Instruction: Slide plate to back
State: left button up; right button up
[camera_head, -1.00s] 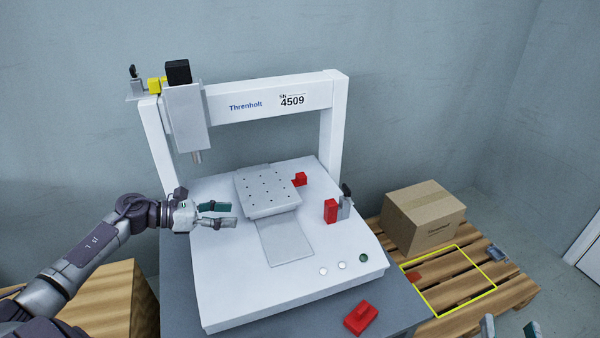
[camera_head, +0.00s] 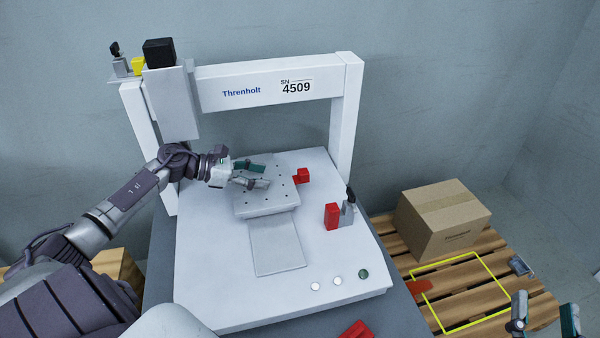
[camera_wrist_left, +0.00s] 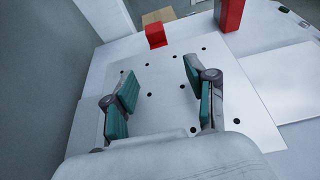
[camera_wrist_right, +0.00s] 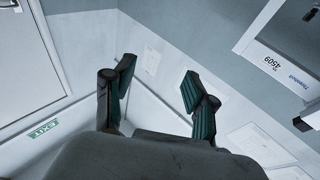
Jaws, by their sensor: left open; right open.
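The plate (camera_head: 268,205) is a grey square with small dark holes, at the back end of a flat grey track (camera_head: 277,247) on the white machine base. The plate also fills the middle of the left wrist view (camera_wrist_left: 170,98). My left gripper (camera_head: 266,175) is open, with its fingers over the plate's back left part; I cannot tell if they touch it. Its two teal-padded fingers (camera_wrist_left: 165,100) are apart with nothing between them. My right gripper (camera_head: 545,318) is open and empty at the lower right, away from the machine; its fingers (camera_wrist_right: 157,90) are spread.
A red block (camera_head: 303,175) sits beside the plate's back right side. A taller red block (camera_head: 331,216) and a grey clamp (camera_head: 348,212) stand at the right. The gantry's screwdriver head (camera_head: 172,100) is up at the left. A cardboard box (camera_head: 443,218) stands on a pallet (camera_head: 400,246).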

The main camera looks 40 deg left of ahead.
aim_at(299, 172)
pick_arm(q)
jog(key=w+d, duration=0.2)
jog(key=w, duration=0.1)
jog(key=w+d+b, duration=0.1)
jog(key=w+d, duration=0.2)
jog(key=x, duration=0.2)
jog(key=shift+w+d+f+b, duration=0.15)
jog(key=shift+w+d+b, duration=0.05)
jog(key=shift+b, duration=0.15)
jog(key=shift+w+d, duration=0.2)
grip_shut()
pick_arm(e)
jog(key=s+r+t+y, duration=0.1)
jog(key=s+r+t, duration=0.2)
jog(key=r+t, duration=0.2)
notch_tip(299, 172, up, 2)
jog(key=shift+s+r+y, duration=0.1)
jog(key=shift+s+y, duration=0.25)
jog(key=shift+y, duration=0.05)
